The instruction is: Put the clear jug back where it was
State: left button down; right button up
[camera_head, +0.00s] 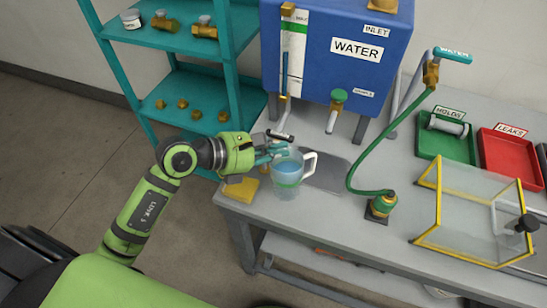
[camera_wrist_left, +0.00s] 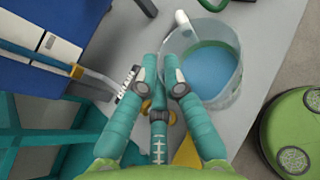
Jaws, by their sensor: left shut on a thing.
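The clear jug (camera_head: 286,178), with blue water in it, a green band and a white handle to the right, is upright near the left front corner of the grey bench (camera_head: 340,215). I cannot tell whether its base touches the bench. My left gripper (camera_head: 279,151) is at the jug's left upper rim, shut on its edge. In the left wrist view, the fingertips (camera_wrist_left: 160,70) meet the near side of the jug (camera_wrist_left: 212,65), and the exact contact is partly hidden by the fingers. My right gripper is in neither view.
The blue water tank (camera_head: 345,75) with spouts stands behind the jug. A yellow sponge (camera_head: 241,189) lies left of it. A grey plate (camera_head: 326,172) lies to its right, then a green hose (camera_head: 358,165), a yellow-framed clear box (camera_head: 475,215), and green (camera_head: 432,142) and red (camera_head: 508,160) trays.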

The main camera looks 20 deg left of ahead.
pick_arm(q)
jog(key=f, duration=0.3)
jog(key=f+p, duration=0.1)
jog(key=shift+a+f, duration=0.2)
jog(key=shift+a, duration=0.2)
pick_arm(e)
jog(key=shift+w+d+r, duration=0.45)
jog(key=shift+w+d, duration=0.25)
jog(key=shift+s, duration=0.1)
pick_arm(q)
jog(key=c, duration=1.8)
grip_release()
jog(key=shift+f, duration=0.2)
jog(key=o, duration=0.5)
jog(key=shift+c, duration=0.2)
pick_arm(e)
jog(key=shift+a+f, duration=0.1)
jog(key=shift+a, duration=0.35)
